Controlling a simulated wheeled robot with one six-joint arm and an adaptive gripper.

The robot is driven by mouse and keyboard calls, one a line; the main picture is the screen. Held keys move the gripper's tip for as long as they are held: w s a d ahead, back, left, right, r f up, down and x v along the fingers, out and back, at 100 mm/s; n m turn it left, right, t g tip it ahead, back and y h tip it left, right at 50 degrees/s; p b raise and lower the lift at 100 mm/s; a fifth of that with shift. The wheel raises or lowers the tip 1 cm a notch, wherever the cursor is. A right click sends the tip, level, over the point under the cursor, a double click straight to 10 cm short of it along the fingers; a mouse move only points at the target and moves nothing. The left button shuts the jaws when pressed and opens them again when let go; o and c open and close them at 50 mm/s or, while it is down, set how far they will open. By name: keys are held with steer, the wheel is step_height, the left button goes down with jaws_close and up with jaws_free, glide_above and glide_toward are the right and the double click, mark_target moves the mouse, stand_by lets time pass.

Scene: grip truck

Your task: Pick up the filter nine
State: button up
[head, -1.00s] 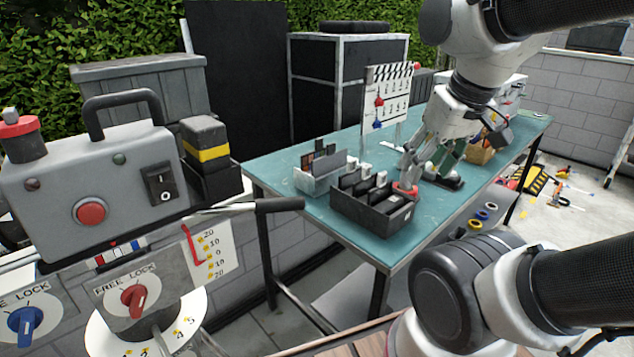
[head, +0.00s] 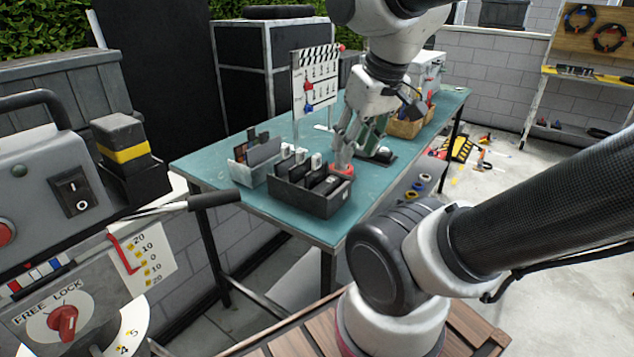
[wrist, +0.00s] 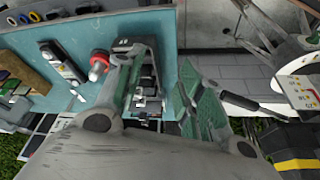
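My gripper (head: 345,155) points down over the teal table (head: 220,170), just behind the right end of a dark tray (head: 325,203) in the head view. Its fingers are apart with nothing seen held between them; the wrist view also shows the gripper (wrist: 158,65) open. The dark tray holds several upright dark pieces with pale tops, and shows between the fingers in the wrist view. A light grey tray (head: 243,175) to its left holds several thin upright plates. No label reading nine is legible, so I cannot tell which piece is filter nine.
A red round piece (head: 342,171) is by the dark tray. A clapperboard (head: 315,80) stands behind the trays. A wooden box (head: 405,128) is farther right on the table. A grey control panel (head: 45,190) with a lever stands at the front left.

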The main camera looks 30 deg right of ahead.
steer(key=w+d+f+g, duration=0.1)
steer(key=w+f+g, duration=0.1)
steer(key=w+f, duration=0.15)
steer(key=m+g, duration=0.2)
steer(key=m, duration=0.9)
glide_above(316, 155)
steer(key=shift+w+d+f, duration=0.1)
steer(key=shift+d+f, duration=0.05)
steer(key=shift+f, duration=0.45)
steer(key=shift+w+d+f, duration=0.1)
steer(key=shift+d+f, duration=0.05)
steer(key=shift+f, duration=0.4)
steer(key=shift+m, duration=1.1)
steer(key=shift+f, duration=0.3)
steer(key=f, duration=0.7)
steer(key=shift+s+a+f, duration=0.1)
steer(key=shift+s+a, duration=0.1)
jaws_close()
